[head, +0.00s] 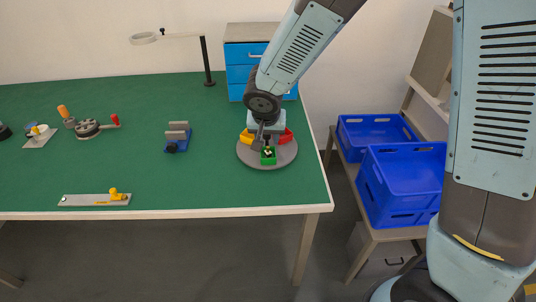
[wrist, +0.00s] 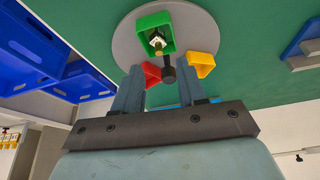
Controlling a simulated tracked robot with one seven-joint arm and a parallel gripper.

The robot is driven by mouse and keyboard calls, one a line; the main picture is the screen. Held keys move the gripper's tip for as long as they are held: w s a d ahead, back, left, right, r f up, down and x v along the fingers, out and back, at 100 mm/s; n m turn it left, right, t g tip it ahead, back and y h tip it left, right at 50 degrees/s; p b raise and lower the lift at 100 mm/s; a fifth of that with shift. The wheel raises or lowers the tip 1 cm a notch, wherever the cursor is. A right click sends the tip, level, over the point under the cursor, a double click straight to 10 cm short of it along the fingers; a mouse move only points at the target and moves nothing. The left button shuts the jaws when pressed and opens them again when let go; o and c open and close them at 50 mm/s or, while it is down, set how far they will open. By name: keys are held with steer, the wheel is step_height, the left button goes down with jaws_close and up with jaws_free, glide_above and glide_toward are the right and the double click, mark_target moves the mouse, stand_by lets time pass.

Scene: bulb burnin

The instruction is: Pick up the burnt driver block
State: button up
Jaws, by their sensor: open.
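My gripper (head: 264,139) is open over the round grey turntable (head: 247,157) at the table's right end. In the wrist view its two fingers (wrist: 159,72) stand apart with nothing held between them. A green bin (wrist: 155,22) on the turntable holds a small dark and pale piece (wrist: 158,42). I cannot tell whether this is the burnt driver block. A red bin (wrist: 152,75) and a yellow bin (wrist: 201,64) sit on the same turntable, with a dark round knob (wrist: 169,74) between them. No other piece clearly reads as the block.
A blue vise (head: 176,140) stands left of the turntable, and a metal strip with a yellow clamp (head: 95,199) lies near the front edge. A lamp post (head: 206,62) and blue drawers (head: 240,75) are behind. Blue crates (head: 400,180) stand right of the table.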

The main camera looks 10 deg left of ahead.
mark_target(268, 147)
steer(key=shift+x, duration=2.7)
steer(key=shift+s, duration=0.1)
steer(key=shift+c, duration=0.3)
steer(key=shift+d, duration=0.1)
jaws_close()
